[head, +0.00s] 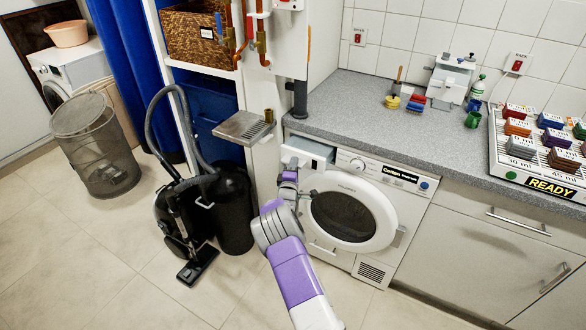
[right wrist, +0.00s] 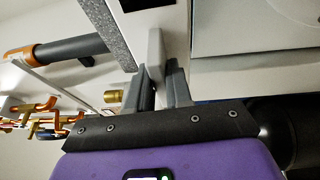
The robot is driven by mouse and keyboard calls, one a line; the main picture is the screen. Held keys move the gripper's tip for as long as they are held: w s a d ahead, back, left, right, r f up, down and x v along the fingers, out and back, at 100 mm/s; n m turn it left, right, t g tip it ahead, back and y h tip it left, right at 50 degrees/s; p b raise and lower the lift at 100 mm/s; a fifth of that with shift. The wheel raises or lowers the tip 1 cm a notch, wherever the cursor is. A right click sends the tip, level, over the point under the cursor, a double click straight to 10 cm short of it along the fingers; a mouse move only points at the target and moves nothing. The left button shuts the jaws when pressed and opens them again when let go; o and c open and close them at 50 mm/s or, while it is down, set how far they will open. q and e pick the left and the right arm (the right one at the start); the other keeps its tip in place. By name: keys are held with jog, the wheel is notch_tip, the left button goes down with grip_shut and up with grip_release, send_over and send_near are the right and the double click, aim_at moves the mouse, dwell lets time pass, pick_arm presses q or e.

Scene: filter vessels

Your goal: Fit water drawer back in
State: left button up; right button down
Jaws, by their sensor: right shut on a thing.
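The water drawer (head: 297,156) is at the upper left of the white front-loading machine (head: 352,160). It sticks out of the machine's front, and its bluish open top shows below the counter edge. My right gripper (head: 288,178) is at the drawer's front end. In the right wrist view my right gripper (right wrist: 160,88) is shut on a pale upright plate (right wrist: 156,50), which looks like part of the drawer front. How far the drawer sits in its slot cannot be told. My left gripper is not in view.
The round door (head: 348,210) is right of my right arm. A metal shelf (head: 243,127) juts out left of the drawer. A black vacuum cleaner (head: 180,215) and dark cylinder (head: 232,205) stand to the left. The grey counter (head: 400,125) overhangs; floor in front is clear.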

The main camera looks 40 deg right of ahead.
aim_at(303, 161)
jog(key=shift+w+d+r, duration=0.1)
jog(key=shift+w+d, duration=0.05)
jog(key=shift+d, duration=0.25)
jog(key=shift+w+d, duration=0.5)
jog(key=shift+d, duration=0.7)
jog(key=shift+w+d, duration=0.5)
jog(key=shift+d, duration=0.75)
jog(key=shift+w+d, duration=0.5)
jog(key=shift+d, duration=0.7)
jog(key=c, duration=1)
grip_release()
jog(key=shift+o, duration=0.2)
jog(key=shift+f, duration=0.2)
jog(key=shift+s+a+r+p, duration=0.15)
jog(key=shift+s+a+p, duration=0.2)
jog(key=shift+s+a, duration=0.15)
jog(key=p+v, duration=0.2)
jog(key=v, duration=0.2)
jog(key=shift+s+a, duration=0.1)
jog(key=shift+a, duration=0.1)
jog(key=shift+p+v, duration=0.4)
jog(key=shift+v, duration=0.45)
